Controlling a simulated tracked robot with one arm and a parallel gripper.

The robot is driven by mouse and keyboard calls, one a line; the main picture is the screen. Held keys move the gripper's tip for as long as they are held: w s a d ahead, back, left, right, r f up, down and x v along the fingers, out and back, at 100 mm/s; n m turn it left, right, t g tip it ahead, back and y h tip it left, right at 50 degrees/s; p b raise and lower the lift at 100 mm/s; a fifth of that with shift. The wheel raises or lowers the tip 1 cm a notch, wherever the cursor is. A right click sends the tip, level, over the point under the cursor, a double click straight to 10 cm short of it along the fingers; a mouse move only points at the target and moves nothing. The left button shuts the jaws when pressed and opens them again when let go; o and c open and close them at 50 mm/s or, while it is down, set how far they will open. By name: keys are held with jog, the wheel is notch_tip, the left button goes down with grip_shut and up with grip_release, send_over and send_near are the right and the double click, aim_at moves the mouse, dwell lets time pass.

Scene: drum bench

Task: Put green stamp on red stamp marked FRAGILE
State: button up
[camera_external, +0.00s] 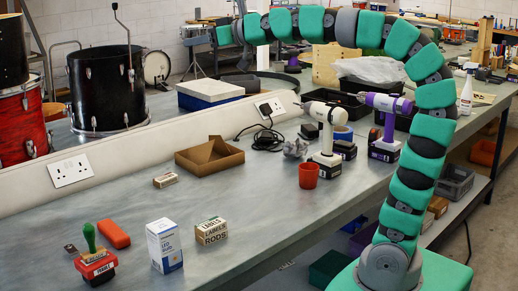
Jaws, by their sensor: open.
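A stamp with a green knob handle (89,236) stands upright at the front left of the bench. Below the handle is a red stamp body (96,266) with a white label, which seems to read FRAGILE. The green handle rises directly above the red body; I cannot tell whether they are one stamp or two. My teal arm arches from the lower right across the top of the view. Its far part curls behind near the back of the bench, well away from the stamp. I cannot make out my gripper's fingers there.
A red-orange block (114,234), a blue-white box (164,246) and a LABELS RODS box (211,230) stand near the stamp. Farther back are an open cardboard tray (209,157), a red cup (309,176) and two drills. A raised socket panel (72,172) runs behind. The front middle is clear.

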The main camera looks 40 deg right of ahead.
jog(key=s+d+r+m+h, duration=0.2)
jog(key=s+d+r+h, duration=0.1)
jog(key=d, duration=0.5)
jog(key=s+d+r+m+t+h, duration=0.1)
jog(key=s+d+r+m+h, duration=0.1)
jog(key=d, duration=0.6)
notch_tip(320, 180, up, 4)
jog(key=shift+s+d+f+m+h, duration=0.2)
jog(key=shift+s+d+m+h, duration=0.1)
jog(key=shift+s+h, duration=0.7)
